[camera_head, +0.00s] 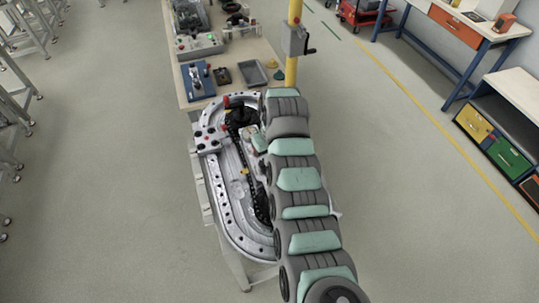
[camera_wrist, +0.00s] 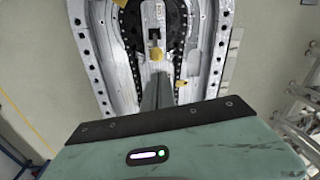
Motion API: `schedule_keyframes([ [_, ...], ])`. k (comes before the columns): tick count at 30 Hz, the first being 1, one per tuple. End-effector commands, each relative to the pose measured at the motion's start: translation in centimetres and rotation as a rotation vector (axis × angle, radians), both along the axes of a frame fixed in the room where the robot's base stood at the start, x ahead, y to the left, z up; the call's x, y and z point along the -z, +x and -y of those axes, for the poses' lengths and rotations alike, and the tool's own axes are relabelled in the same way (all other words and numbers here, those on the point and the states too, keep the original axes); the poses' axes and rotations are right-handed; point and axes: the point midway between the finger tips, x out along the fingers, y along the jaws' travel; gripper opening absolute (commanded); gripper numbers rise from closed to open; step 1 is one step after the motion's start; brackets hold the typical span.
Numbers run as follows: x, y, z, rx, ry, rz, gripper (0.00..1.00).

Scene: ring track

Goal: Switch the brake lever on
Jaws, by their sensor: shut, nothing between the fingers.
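The oval metal ring track (camera_head: 222,200) stands in the head view, its right side hidden behind my arm. I cannot tell for certain which part is the brake lever. A red-tipped part (camera_head: 228,101) shows at the track's far end. In the wrist view, a pale, narrow lever-like part (camera_wrist: 194,58) lies on the track's right inner side, and a yellow knob (camera_wrist: 156,54) sits near the middle. My gripper (camera_wrist: 158,80) has its fingers together and empty, pointing over the track just below the yellow knob. Whether they touch anything is unclear.
A workbench (camera_head: 240,48) with tools and trays stands behind the track. A yellow post (camera_head: 291,70) carries a grey box with a black handle (camera_head: 309,50). Metal frames (camera_head: 35,30) stand at left, benches at right. The floor on both sides is open.

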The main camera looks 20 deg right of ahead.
Motion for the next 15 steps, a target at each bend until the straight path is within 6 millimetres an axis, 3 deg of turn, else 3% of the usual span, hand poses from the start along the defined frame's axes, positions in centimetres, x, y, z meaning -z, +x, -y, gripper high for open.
schedule_keyframes([
  [7,3.8,-0.1,-0.3,0.000,0.001,-0.006,0.00],
  [15,5.7,0.1,-0.3,0.000,0.000,-0.003,0.00],
])
